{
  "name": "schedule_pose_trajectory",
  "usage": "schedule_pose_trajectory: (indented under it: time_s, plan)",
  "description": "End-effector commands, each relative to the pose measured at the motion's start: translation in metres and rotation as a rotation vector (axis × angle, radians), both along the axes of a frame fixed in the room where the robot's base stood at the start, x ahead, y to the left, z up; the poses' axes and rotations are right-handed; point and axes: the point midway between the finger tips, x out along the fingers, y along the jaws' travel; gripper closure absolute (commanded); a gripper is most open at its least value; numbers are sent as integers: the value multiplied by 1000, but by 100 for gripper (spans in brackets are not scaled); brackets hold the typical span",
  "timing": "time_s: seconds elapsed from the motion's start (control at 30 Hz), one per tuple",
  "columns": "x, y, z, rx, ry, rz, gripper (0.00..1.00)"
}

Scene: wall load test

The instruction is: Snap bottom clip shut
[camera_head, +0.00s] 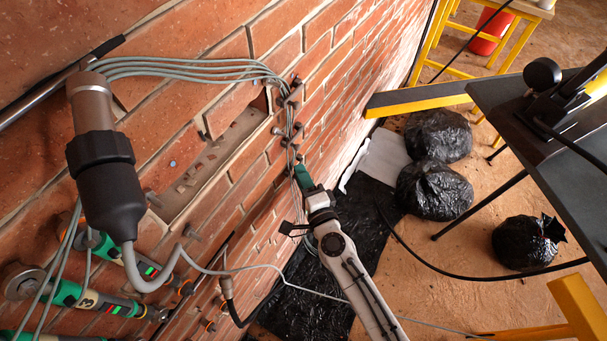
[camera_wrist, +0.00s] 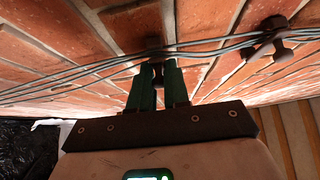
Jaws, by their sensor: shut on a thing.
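My gripper (camera_head: 302,176) has green fingers and reaches the brick wall at the lower end of the column of clips. In the wrist view, my gripper (camera_wrist: 158,82) is shut on a small dark clip, the bottom clip (camera_wrist: 157,70), which sits between the fingertips. Grey cables (camera_wrist: 90,72) run across the wall and pass at this clip. Much of the clip is hidden by the fingers, so I cannot tell whether it is latched. Another brown clip (camera_wrist: 275,36) stands on the wall to the right, with the cables running by it. Upper clips (camera_head: 296,82) show in the head view.
A grey cylindrical connector (camera_head: 105,170) with a thick cable hangs at the left. Green tools (camera_head: 85,298) are at the lower left. Black bags (camera_head: 430,190) lie on the floor. A dark table (camera_head: 540,125) stands at the right, with a yellow-edged beam (camera_head: 420,100) beside it.

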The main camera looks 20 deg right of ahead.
Motion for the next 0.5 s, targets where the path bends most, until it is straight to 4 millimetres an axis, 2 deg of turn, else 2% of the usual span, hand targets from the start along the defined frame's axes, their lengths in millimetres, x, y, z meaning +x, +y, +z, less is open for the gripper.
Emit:
schedule_pose_trajectory:
  time_s: [0.5]
  plan:
    - [3, 7, 0, 0, 3, -127, 100]
